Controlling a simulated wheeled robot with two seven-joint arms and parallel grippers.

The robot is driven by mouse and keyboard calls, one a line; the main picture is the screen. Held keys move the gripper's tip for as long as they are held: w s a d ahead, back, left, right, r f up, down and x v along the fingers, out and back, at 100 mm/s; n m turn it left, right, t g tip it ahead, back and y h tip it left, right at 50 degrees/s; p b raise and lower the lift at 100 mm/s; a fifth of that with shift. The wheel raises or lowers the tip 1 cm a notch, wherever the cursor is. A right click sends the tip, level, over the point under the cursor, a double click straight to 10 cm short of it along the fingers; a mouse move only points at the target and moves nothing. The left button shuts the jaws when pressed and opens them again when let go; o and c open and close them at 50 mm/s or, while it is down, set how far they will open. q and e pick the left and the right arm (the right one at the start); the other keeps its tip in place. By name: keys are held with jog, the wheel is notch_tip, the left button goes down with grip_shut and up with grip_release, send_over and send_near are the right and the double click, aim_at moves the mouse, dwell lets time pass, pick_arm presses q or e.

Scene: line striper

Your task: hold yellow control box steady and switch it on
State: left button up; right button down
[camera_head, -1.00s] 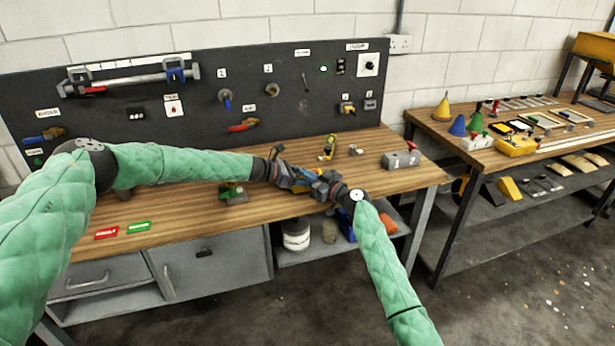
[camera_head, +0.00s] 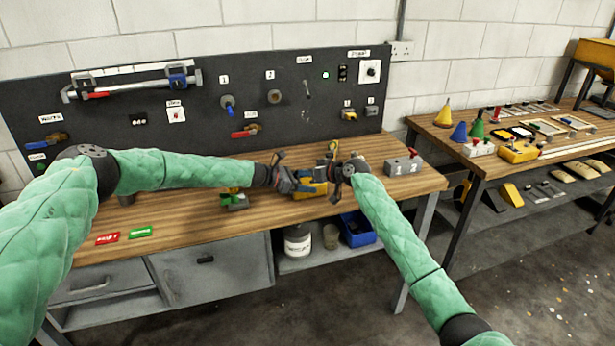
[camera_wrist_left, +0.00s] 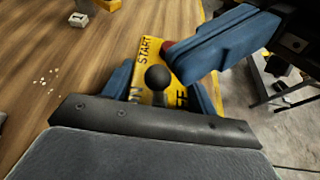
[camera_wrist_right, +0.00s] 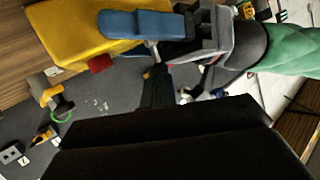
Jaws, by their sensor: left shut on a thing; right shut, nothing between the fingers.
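The yellow control box (camera_head: 318,188) is at the front of the wooden bench, with my left gripper (camera_head: 300,184) shut on it. In the left wrist view the box (camera_wrist_left: 150,52) shows START lettering, partly covered lettering below, and a black ball-ended lever (camera_wrist_left: 157,77) between my blue fingers. A red part (camera_wrist_left: 170,47) at its edge is partly hidden by the blue finger of my right gripper (camera_wrist_left: 185,62). My right gripper (camera_head: 334,174) is shut and empty, close beside the box. In the right wrist view the red part (camera_wrist_right: 100,63) stands out from the box's side; contact is unclear.
A grey box marked 1 and 2 (camera_head: 402,167) stands right of my right gripper. A dark tool panel (camera_head: 200,130) stands behind the bench.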

jog(key=shift+r, duration=0.2)
jog(key=shift+r, duration=0.65)
jog(key=w+r+v, duration=0.1)
jog(key=r+v, duration=0.1)
jog(key=v, duration=1.1)
jog(key=shift+d+r, duration=0.2)
jog(key=shift+r, duration=0.1)
pick_arm(q)
jog(key=o, duration=1.4)
jog(key=shift+o, duration=0.2)
jog(key=shift+a, duration=0.1)
